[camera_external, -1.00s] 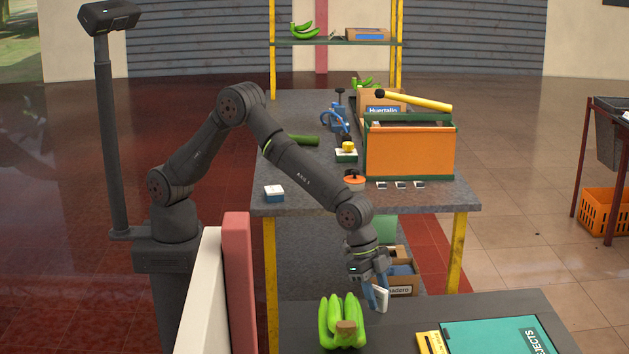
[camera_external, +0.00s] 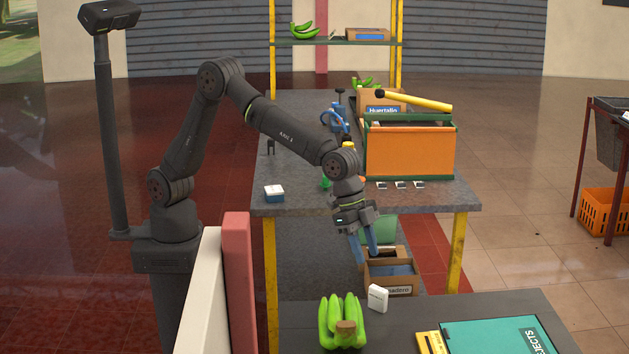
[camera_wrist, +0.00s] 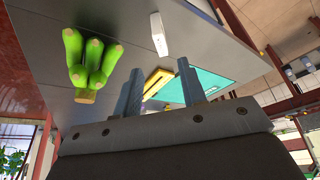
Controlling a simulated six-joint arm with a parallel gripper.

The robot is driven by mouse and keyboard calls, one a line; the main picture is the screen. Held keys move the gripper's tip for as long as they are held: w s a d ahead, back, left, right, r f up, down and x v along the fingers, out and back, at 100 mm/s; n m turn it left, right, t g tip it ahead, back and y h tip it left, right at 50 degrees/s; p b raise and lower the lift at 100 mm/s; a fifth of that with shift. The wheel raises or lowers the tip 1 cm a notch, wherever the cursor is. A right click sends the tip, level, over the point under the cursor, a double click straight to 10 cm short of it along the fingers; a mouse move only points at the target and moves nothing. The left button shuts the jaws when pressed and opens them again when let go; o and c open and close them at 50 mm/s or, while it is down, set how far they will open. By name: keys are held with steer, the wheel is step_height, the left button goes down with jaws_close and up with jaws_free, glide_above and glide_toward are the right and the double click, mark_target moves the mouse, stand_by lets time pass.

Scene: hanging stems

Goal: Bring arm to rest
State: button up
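My gripper (camera_external: 364,248) hangs pointing down from my bent arm, above and behind the near dark table (camera_external: 400,326). Its two blue fingers are apart with nothing between them; they also show spread in the wrist view (camera_wrist: 160,88). A small white block (camera_external: 378,298) stands on the near table, in front of the gripper and apart from it; it also shows in the wrist view (camera_wrist: 158,36). A bunch of green bananas (camera_external: 341,322) sits left of the block, and shows at the left in the wrist view (camera_wrist: 90,62).
A teal board (camera_external: 495,337) and a yellow piece (camera_external: 432,343) lie on the near table's right. A red-and-white partition (camera_external: 238,285) stands left.

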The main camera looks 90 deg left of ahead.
mark_target(380, 289)
steer(key=shift+r, duration=0.15)
steer(key=x, duration=1.1)
steer(key=shift+f, duration=0.3)
steer(key=shift+w+d, duration=0.15)
steer(key=shift+r, duration=1.3)
